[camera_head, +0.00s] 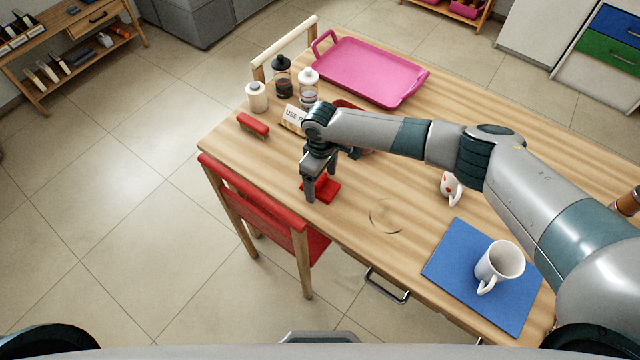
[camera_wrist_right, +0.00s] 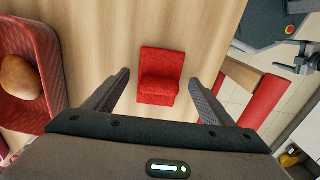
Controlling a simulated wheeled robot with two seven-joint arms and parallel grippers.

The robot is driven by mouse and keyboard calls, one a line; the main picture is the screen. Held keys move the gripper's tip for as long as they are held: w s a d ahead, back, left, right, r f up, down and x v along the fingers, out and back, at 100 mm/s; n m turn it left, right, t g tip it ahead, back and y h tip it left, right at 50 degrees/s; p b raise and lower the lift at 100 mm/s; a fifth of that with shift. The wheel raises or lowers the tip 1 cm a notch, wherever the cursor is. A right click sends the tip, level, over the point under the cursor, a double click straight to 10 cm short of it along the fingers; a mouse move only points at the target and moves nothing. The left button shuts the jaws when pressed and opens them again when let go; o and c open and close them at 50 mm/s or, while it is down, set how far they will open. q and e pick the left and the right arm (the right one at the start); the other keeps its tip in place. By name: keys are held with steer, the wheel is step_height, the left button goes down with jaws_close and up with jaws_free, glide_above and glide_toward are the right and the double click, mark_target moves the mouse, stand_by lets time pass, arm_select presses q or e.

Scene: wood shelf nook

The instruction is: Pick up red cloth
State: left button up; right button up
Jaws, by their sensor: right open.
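The red cloth (camera_head: 327,187) is a small folded piece lying on the wooden table near its front edge. My right gripper (camera_head: 321,186) is over it, fingers pointing down, with one finger in front of part of the cloth. In the right wrist view the cloth (camera_wrist_right: 160,75) lies ahead of and between the two open fingertips of my right gripper (camera_wrist_right: 160,90), with nothing held. I cannot tell the exact height of the fingers above the cloth. My left gripper is not in view.
A red chair (camera_head: 255,200) stands against the front edge. A red tray (camera_wrist_right: 40,50) with a brown round item lies left in the wrist view. A pink tray (camera_head: 368,70), jars (camera_head: 282,80), a red brush-like item (camera_head: 252,124) and a white mug (camera_head: 500,262) on a blue mat (camera_head: 450,262) share the table.

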mark_target(324, 187)
steer(key=c, duration=1.2)
steer(key=shift+o, duration=0.2)
steer(key=shift+r, duration=0.1)
steer(key=shift+r+b, duration=0.35)
steer(key=shift+r, duration=0.15)
steer(key=r, duration=0.1)
steer(key=r+b, duration=0.1)
steer(key=r, duration=0.1)
steer(key=shift+s+d, duration=0.2)
steer(key=shift+d, duration=0.2)
steer(key=s+d+r+b, duration=0.3)
steer(key=s+d+r, duration=0.2)
steer(key=d, duration=0.4)
steer(key=shift+s+r, duration=0.4)
steer(key=shift+r, duration=0.5)
steer(key=shift+o, duration=0.5)
steer(key=shift+d, duration=0.1)
